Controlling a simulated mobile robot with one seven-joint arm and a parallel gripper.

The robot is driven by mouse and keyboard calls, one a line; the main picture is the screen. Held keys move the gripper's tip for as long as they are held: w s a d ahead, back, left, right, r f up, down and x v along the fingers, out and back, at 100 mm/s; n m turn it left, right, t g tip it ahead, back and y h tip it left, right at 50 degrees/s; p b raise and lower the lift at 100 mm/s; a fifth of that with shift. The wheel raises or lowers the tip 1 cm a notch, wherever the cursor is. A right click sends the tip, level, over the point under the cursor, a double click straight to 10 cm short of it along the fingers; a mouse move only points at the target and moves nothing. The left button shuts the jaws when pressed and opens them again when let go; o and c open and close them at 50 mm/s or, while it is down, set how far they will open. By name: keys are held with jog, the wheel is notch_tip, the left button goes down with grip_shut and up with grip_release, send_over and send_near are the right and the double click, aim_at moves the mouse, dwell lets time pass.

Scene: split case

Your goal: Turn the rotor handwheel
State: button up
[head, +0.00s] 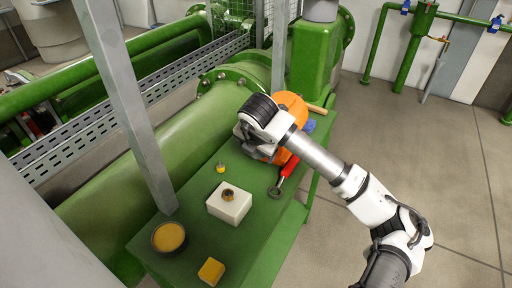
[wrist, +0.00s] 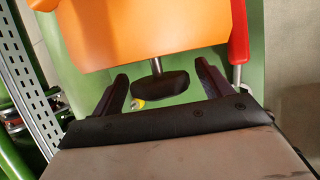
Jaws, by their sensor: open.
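An orange machine body (wrist: 140,30) fills the top of the wrist view, and part of it (head: 293,106) shows behind my wrist in the head view. A short metal stem comes out of it and carries a dark, rounded knob-like wheel (wrist: 160,87), which I take for the rotor handwheel. My gripper (wrist: 162,72) is open, with one dark finger on each side of the wheel. Gaps show between the wheel and both fingers, so it is not gripped. In the head view my wrist hides the wheel and the fingers.
A grey post (head: 130,105) stands left. Floor at right is clear.

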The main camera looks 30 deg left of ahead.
jog(key=shift+c, duration=0.5)
jog(key=c, duration=0.9)
jog(key=shift+a+h, duration=0.1)
jog(key=shift+h, duration=0.2)
jog(key=n+h+b, duration=0.1)
jog(key=h+b, duration=0.1)
jog(key=h, duration=0.5)
jog(key=shift+a+r+n+t+h+b, duration=0.2)
jog(key=shift+n+t+h+b, duration=0.1)
jog(key=shift+n+t+h, duration=0.1)
jog(key=n+h+p, duration=0.1)
jog(key=h+p, duration=0.2)
jog(key=h, duration=0.1)
jog(key=shift+t+h, duration=0.4)
jog(key=shift+f+n+h+p, duration=0.1)
jog(key=shift+n+h+p, duration=0.3)
jog(key=shift+h+p, duration=0.7)
jog(key=shift+f+t+p, duration=0.1)
jog(key=shift+t+p, duration=0.2)
